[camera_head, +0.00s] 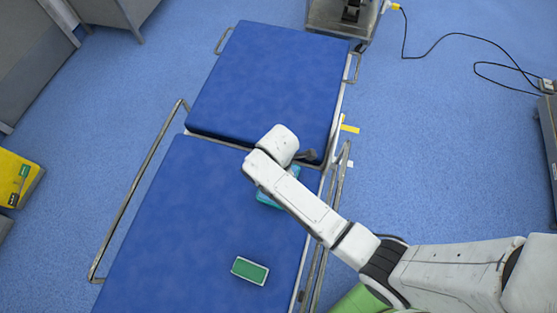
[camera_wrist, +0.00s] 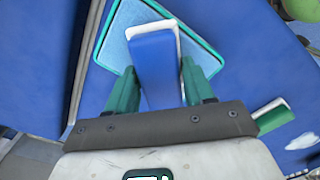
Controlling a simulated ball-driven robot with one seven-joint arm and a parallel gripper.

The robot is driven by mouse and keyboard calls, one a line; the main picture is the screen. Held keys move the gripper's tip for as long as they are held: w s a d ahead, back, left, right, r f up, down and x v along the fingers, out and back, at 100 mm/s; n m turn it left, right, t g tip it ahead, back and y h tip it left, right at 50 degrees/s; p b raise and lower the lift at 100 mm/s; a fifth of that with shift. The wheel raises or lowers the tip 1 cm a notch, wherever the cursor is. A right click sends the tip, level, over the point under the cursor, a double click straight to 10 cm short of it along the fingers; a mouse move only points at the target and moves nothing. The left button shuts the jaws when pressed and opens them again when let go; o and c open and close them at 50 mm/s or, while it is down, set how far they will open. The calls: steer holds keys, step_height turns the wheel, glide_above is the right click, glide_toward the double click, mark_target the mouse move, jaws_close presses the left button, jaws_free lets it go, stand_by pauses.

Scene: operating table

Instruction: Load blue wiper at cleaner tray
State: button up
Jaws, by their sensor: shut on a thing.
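My gripper (camera_wrist: 159,68) has green fingers closed on the blue wiper (camera_wrist: 157,62), a blue block with a white edge, in the wrist view. The wiper is over the light-blue tray with a teal rim (camera_wrist: 202,47); I cannot tell whether it touches the tray floor. In the head view, the tray (camera_head: 264,199) shows only as a teal edge on the blue operating table, under my arm. My arm hides the wiper and the gripper fingers there.
A green block with a white edge (camera_head: 250,270) lies on the operating table (camera_head: 185,225), nearer the bottom. Metal side rails (camera_head: 137,190) run along the table. A yellow container (camera_head: 12,178) stands at the far left. A cable (camera_head: 450,37) lies on the floor at upper right.

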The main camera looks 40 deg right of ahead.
steer(key=shift+f, duration=0.6)
stand_by(2.1)
steer(key=shift+s+r, duration=0.1)
step_height(320, 180, up, 7)
steer(key=p, duration=0.7)
stand_by(0.9)
